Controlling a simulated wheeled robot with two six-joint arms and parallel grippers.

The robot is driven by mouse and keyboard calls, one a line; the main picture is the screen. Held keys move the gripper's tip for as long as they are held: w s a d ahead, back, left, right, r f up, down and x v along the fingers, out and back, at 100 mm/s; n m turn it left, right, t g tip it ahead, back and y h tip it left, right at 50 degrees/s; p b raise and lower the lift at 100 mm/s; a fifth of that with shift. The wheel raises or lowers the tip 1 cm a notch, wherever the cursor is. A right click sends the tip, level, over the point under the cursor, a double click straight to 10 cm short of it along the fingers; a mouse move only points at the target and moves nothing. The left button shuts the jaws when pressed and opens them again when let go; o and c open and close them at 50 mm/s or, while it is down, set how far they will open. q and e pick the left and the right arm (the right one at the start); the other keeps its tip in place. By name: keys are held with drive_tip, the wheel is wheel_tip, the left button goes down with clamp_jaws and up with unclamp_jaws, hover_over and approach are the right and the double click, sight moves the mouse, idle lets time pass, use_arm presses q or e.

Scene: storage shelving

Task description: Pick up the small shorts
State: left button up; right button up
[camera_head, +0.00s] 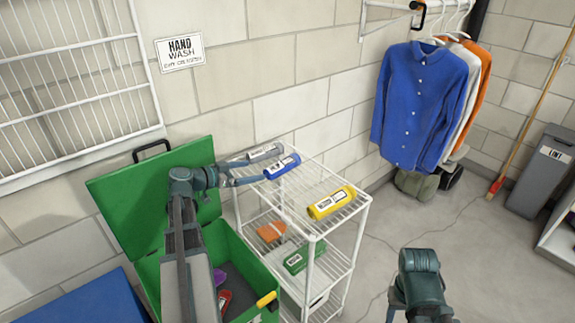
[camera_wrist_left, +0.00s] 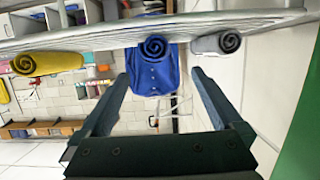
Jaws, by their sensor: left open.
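Three labelled rolls lie on the top shelf of a white wire rack (camera_head: 325,228): a grey roll (camera_head: 265,152), a blue roll (camera_head: 282,165) and a yellow roll (camera_head: 331,202). Their labels are too small to read, so I cannot tell which is the small shorts. My left gripper (camera_head: 254,171) is open and empty, at the rack's left edge beside the grey and blue rolls. In the left wrist view, the blue roll (camera_wrist_left: 156,47) shows between the open fingers, with the grey roll (camera_wrist_left: 217,43) to the right and the yellow roll (camera_wrist_left: 48,63) to the left. My right arm shows at the bottom; its fingers are unclear.
An open green bin (camera_head: 245,248) with several items stands left of the rack. Lower shelves hold an orange item (camera_head: 271,231) and a green roll (camera_head: 303,257). Shirts (camera_head: 420,105) hang at the back right, near a grey bin (camera_head: 541,172). The floor right of the rack is clear.

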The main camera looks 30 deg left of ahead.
sight(268, 168)
use_arm(q)
drive_tip(key=b+x, duration=0.2)
drive_tip(key=x, duration=0.5)
drive_tip(key=shift+w+f, duration=0.2)
drive_tip(key=shift+w+d, duration=0.25)
drive_tip(key=shift+w, duration=0.3)
drive_tip(key=shift+w+f+b, duration=0.1)
drive_tip(key=shift+b, duration=0.2)
drive_tip(key=b+x, duration=0.1)
drive_tip(key=x, duration=0.4)
drive_tip(key=c, duration=1.5)
